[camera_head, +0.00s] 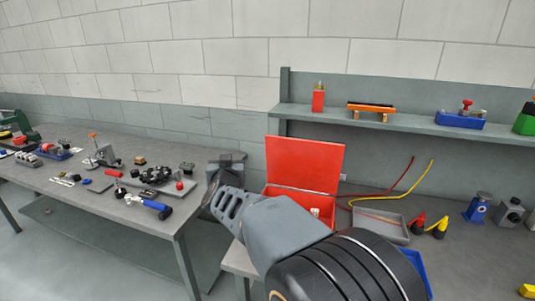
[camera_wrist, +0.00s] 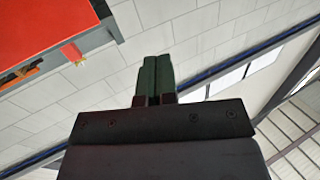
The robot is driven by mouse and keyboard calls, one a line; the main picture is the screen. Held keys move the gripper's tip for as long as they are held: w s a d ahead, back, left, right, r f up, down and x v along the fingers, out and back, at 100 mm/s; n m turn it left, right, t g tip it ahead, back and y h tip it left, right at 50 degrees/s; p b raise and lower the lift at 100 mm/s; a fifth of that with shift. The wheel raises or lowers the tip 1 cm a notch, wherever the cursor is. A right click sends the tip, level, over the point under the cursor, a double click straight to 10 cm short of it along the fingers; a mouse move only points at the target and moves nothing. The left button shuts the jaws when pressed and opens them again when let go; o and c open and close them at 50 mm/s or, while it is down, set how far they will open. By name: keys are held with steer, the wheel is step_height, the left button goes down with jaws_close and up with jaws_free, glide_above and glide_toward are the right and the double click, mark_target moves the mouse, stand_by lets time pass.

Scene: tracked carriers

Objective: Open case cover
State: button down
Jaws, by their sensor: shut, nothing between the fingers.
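The red case (camera_head: 300,200) stands on the right workbench. Its red cover (camera_head: 305,163) is raised, standing upright at the back, and the case's inside partly shows with a small pale item in it. My arm hides the case's front. My gripper (camera_head: 226,160) is just left of the case, apart from the cover, over the gap near the left table's end. In the wrist view my gripper's fingers (camera_wrist: 157,80) are pressed together with nothing between them. A red panel, apparently the cover (camera_wrist: 45,25), fills that view's upper left corner.
A shelf (camera_head: 400,123) above the bench holds a red holder, an orange-and-black item and a blue block. A grey tray (camera_head: 385,224), red and yellow cables and small cones lie right of the case. The left table (camera_head: 130,207) carries many small tools and parts.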

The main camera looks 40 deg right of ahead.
mark_target(270, 137)
steer(key=w+d+m+g+h, duration=0.1)
steer(key=d+h, duration=0.1)
steer(key=d, duration=0.3)
steer(key=w+d+m+g+h, duration=0.1)
steer(key=d+m+g+h, duration=0.1)
steer(key=d, duration=0.4)
steer(key=w+d+m+g+h, duration=0.1)
steer(key=d+h, duration=0.1)
steer(key=d, duration=0.4)
steer(key=shift+w+d+f+g+p, duration=0.2)
steer(key=shift+w+g+p, duration=0.1)
steer(key=shift+w, duration=0.1)
steer(key=shift+x, duration=1)
steer(key=shift+a, duration=0.1)
